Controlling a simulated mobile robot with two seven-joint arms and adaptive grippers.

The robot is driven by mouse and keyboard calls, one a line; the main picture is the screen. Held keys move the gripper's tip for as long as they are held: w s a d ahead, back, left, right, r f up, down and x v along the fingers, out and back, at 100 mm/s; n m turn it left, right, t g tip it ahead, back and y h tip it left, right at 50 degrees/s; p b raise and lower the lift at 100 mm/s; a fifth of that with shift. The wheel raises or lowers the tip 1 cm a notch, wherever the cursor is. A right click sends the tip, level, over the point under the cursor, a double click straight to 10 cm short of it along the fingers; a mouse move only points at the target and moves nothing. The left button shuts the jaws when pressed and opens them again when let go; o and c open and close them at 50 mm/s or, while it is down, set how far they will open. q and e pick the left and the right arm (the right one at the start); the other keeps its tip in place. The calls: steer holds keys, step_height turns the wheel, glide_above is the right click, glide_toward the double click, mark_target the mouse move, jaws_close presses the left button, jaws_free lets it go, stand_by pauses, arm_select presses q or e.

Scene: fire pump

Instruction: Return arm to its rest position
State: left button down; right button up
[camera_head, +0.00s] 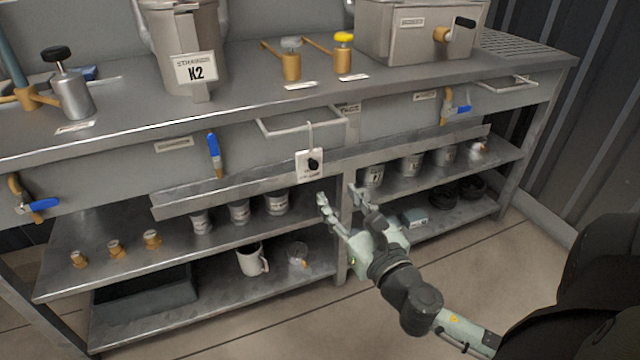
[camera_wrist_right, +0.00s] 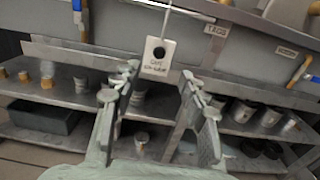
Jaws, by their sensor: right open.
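My right gripper (camera_head: 338,200) is open and empty in front of the workbench, near the post between the two shelf sections. In the right wrist view its two fingers (camera_wrist_right: 150,98) stand wide apart with nothing between them. A white hanging tag (camera_head: 310,164) with a black spot hangs from a bar handle, just above and left of the gripper. The tag also shows in the right wrist view (camera_wrist_right: 158,56), past the fingertips. My right arm (camera_head: 410,298) reaches in from the lower right. My left gripper is not in view.
The metal workbench (camera_head: 235,95) carries a K2 container (camera_head: 190,50), yellow and grey valves and a steel box (camera_head: 410,32). Its shelves hold several cans, brass fittings (camera_head: 116,249), a white mug (camera_head: 252,260) and a dark tray (camera_head: 145,292). The floor in front is clear.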

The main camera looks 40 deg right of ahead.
steer(key=shift+s, duration=0.1)
steer(key=s+d+f+m+g+h+p, duration=0.1)
steer(key=s+d+f+m+g+p, duration=0.15)
steer(key=f+m+g, duration=0.45)
steer(key=s+d+f+m+g+h+p, duration=0.1)
steer(key=s+f+m+g, duration=0.15)
steer(key=f+m, duration=0.9)
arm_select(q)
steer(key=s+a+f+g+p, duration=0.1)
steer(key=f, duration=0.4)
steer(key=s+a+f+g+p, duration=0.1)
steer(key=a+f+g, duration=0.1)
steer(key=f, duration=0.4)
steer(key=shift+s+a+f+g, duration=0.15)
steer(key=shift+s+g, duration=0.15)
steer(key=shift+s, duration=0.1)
arm_select(e)
steer(key=s+a+f+m+g+y, duration=0.4)
steer(key=a+m, duration=0.6)
steer(key=m, duration=0.3)
steer(key=s+f+g, duration=0.1)
steer(key=s+f, duration=0.1)
steer(key=s, duration=0.1)
steer(key=shift+s+a+f+y, duration=0.2)
steer(key=shift+s+f+y, duration=0.1)
steer(key=shift+s+f, duration=0.1)
steer(key=shift+w, duration=0.1)
